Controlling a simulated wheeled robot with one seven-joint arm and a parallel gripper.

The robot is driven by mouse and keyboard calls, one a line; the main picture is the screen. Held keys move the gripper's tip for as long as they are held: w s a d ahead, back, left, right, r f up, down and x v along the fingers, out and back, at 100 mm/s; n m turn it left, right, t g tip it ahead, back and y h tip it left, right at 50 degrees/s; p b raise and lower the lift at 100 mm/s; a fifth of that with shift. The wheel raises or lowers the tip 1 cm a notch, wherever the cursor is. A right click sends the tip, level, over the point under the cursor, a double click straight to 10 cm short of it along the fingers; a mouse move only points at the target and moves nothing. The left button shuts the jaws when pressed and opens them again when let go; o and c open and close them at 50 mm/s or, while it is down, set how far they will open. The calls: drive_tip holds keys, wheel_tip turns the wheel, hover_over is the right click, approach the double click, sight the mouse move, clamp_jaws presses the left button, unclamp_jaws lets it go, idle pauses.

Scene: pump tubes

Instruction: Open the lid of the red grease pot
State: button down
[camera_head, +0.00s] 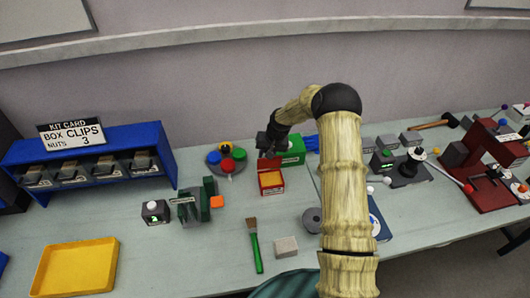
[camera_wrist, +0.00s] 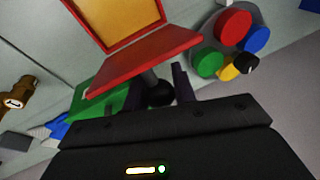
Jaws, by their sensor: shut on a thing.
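The red grease pot (camera_head: 270,186) stands on the bench, its orange-yellow inside showing. In the wrist view the pot (camera_wrist: 82,25) is at the top. Its red lid (camera_wrist: 145,58) is swung up and back along one edge, standing open; in the head view the lid (camera_head: 269,163) is at the pot's rear. My gripper (camera_head: 269,147) is behind the pot. In the wrist view my gripper (camera_wrist: 162,88) is shut on the dark knob (camera_wrist: 158,92) on the lid's outer face. The fingers are partly hidden by the lid and the gripper body.
A green box (camera_head: 292,151) lies close behind and right of the pot. A grey round tray with coloured caps (camera_head: 226,165) is to its left. A green-handled brush (camera_head: 254,245) and a grey block (camera_head: 286,246) lie in front. The bench front left of the brush is fairly clear.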

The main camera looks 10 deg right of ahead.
drive_tip(key=shift+w+d+r, duration=0.1)
drive_tip(key=c, duration=1.2)
unclamp_jaws()
drive_tip(key=shift+w, duration=0.1)
drive_tip(key=shift+o, duration=0.3)
drive_tip(key=shift+a, duration=0.25)
drive_tip(key=shift+s+d+r, duration=0.25)
drive_tip(key=shift+d+r, duration=0.1)
drive_tip(key=shift+r, duration=0.1)
drive_tip(key=b+v, duration=0.4)
drive_tip(key=v, duration=1.2)
drive_tip(key=shift+a, duration=0.2)
drive_tip(key=shift+r, duration=0.1)
drive_tip(key=shift+s, duration=0.15)
